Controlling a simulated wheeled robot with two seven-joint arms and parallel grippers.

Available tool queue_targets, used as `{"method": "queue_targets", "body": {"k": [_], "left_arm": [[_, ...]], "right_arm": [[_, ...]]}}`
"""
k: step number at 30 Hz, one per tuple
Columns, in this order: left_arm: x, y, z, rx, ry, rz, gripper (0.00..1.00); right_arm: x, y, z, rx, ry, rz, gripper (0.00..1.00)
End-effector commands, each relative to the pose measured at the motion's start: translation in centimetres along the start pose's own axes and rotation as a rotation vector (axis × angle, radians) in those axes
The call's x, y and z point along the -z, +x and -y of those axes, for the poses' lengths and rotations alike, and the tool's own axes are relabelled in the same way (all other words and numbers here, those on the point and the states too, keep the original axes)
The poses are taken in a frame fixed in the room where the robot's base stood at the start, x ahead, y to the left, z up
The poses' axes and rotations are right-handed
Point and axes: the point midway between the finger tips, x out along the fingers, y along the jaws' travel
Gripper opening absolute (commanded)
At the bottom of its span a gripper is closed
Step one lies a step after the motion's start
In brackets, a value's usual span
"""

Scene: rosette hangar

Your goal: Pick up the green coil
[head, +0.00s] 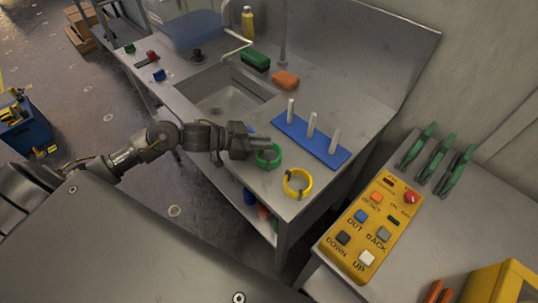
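The green coil (268,163) is a ring on the grey worktop, left of the yellow coil (297,191). My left gripper (276,142) comes in from the left, with its fingers over the far side of the green coil and hiding part of it. I cannot tell whether the fingers touch the coil or how far apart they are. A bit of blue (251,131) shows just behind the gripper, mostly hidden. My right gripper is not in view.
A blue board (321,150) with three upright pale pegs stands just right of the green coil. Behind are a sink (228,98), a green sponge (255,59) and an orange sponge (286,80). A yellow button panel (375,232) lies at right.

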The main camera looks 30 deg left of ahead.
Motion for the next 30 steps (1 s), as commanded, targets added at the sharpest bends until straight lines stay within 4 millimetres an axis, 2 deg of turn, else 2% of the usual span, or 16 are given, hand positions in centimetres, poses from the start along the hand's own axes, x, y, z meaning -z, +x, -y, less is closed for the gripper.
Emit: {"method": "queue_targets", "body": {"k": [16, 20, 23, 25, 30], "left_arm": [[-0.1, 0.0, -0.1, -0.003, -0.001, 0.005, 0.00], [0.5, -0.3, 0.0, -0.002, 0.001, 0.004, 0.00], [1.7, -0.8, 0.0, 0.000, 0.005, 0.003, 0.00], [2.9, -1.3, 0.1, 0.000, 0.007, 0.002, 0.00], [4.8, -4.8, 1.7, 0.003, 0.006, 0.006, 0.00]], "right_arm": [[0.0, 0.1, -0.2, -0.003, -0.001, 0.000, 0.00], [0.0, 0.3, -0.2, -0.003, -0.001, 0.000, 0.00], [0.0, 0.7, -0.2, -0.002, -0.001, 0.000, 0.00], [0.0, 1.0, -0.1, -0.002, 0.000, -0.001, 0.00], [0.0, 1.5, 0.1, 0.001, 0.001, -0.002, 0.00]]}}
